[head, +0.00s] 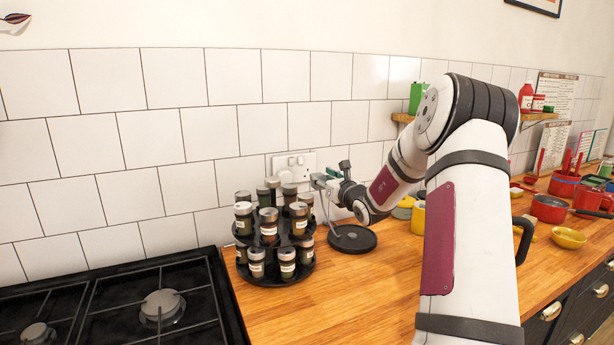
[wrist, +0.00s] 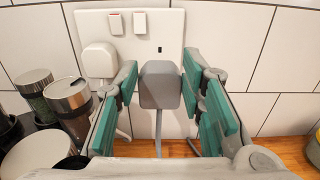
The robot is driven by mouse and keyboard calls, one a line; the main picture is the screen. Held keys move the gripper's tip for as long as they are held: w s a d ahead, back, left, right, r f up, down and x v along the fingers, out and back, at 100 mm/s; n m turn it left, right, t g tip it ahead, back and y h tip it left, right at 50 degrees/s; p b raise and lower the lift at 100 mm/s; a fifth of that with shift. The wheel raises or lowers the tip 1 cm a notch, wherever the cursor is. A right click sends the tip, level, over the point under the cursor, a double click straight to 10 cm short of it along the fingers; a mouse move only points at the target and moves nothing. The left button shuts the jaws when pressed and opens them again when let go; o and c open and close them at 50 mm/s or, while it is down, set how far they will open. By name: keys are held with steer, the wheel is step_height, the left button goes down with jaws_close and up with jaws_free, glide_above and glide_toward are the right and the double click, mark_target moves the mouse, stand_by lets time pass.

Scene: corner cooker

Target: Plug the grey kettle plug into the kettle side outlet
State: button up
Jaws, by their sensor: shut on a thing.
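The grey kettle plug (wrist: 160,86) sits between the green finger pads of my gripper (wrist: 160,92), which is shut on it, with its cord hanging below. The white double outlet (wrist: 172,25) is on the tiled wall just beyond the plug; it also shows in the head view (head: 306,160). A white plug (wrist: 99,60) fills its left socket. The right socket has a dark slot showing above the grey plug, and its lower part is hidden. I cannot tell whether the grey plug touches the outlet. In the head view my gripper (head: 320,181) is at the outlet's right side.
A black spice rack (head: 272,270) with several jars stands left of my gripper, and jars (wrist: 70,100) are close in the wrist view. A round black base (head: 352,240) lies on the wooden counter below my gripper. A hob (head: 190,285) is at left; red and yellow cookware (head: 550,208) is at right.

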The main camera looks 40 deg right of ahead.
mark_target(321, 176)
steer(key=shift+b+x, duration=1.2)
steer(key=shift+x, duration=1)
steer(key=o, duration=0.4)
jaws_close()
